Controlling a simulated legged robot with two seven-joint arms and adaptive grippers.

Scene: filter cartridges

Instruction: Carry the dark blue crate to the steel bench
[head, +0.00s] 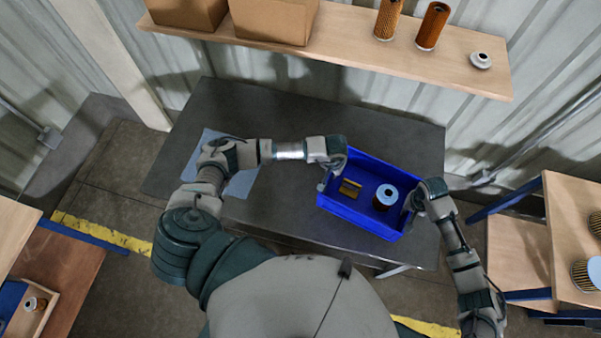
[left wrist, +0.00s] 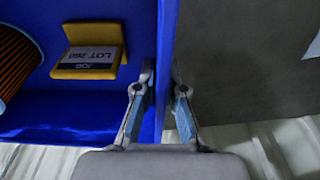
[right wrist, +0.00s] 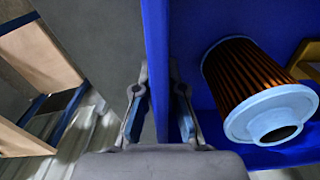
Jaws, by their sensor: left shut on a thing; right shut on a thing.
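The dark blue crate (head: 357,219) is over the right part of the dark grey bench top (head: 270,115); I cannot tell whether it touches the top. It holds a pleated filter cartridge (head: 386,196) with a pale blue cap and a yellow holder (head: 350,188) with a label. My left gripper (head: 325,178) is shut on the crate's left wall, which passes between its fingers in the left wrist view (left wrist: 160,105). My right gripper (head: 411,203) is shut on the right wall, also between the fingers in the right wrist view (right wrist: 160,105).
A light blue cloth or sheet (head: 243,183) lies on the bench's left part, partly behind my left arm. A wall shelf (head: 350,35) above carries cardboard boxes (head: 272,18) and filters (head: 432,25). A wooden rack (head: 570,215) with filters stands at right. The bench's middle is clear.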

